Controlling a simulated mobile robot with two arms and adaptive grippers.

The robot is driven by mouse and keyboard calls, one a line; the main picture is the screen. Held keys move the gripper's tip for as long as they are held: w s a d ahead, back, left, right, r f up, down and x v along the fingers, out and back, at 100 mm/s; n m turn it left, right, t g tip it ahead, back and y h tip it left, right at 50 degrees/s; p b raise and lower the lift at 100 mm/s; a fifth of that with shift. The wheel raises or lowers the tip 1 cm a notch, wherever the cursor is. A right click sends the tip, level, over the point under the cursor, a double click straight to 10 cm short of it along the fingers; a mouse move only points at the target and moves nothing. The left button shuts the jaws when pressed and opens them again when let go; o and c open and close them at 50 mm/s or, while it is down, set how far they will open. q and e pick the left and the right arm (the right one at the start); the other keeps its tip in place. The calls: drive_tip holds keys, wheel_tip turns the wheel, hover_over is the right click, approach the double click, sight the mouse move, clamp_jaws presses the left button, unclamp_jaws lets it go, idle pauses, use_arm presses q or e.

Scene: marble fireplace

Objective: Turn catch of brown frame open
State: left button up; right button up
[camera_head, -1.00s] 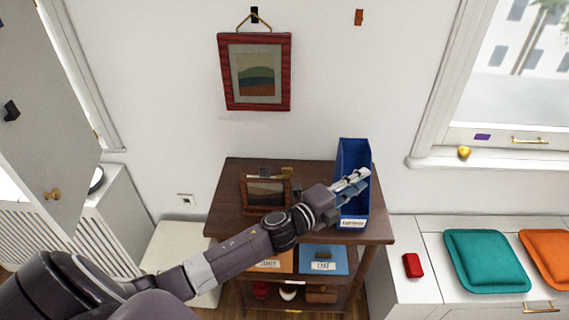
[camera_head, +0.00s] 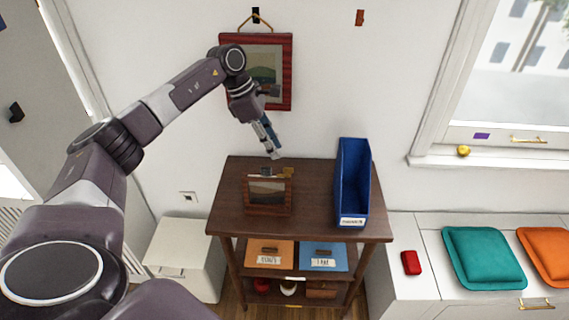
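The brown frame (camera_head: 267,210) stands on the dark wooden table, its picture facing me. A small brass-coloured piece (camera_head: 288,172) and a dark piece show behind its top edge; I cannot tell which is the catch. My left gripper (camera_head: 274,153) points down just above and behind the frame's top, apart from it as far as I can see. Its fingers look close together, and no held thing shows. I cannot tell how far apart they are. My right gripper is not in view.
A blue upright holder (camera_head: 353,190) stands at the table's right. A red-framed picture (camera_head: 283,95) hangs on the wall behind my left arm. The table top (camera_head: 315,190) between frame and holder is clear. Orange and blue boxes sit on the shelf below.

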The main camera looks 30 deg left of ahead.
sight(286, 168)
use_arm(q)
drive_tip(key=p+x, duration=0.2)
drive_tip(key=x, duration=0.4)
drive_tip(key=shift+w+d+f+p, duration=0.1)
drive_tip(key=shift+d+f+p, duration=0.05)
drive_tip(key=shift+f+p, duration=0.2)
drive_tip(key=shift+w+d+f, duration=0.1)
drive_tip(key=shift+f, duration=0.35)
drive_tip(key=shift+c, duration=0.4)
clamp_jaws()
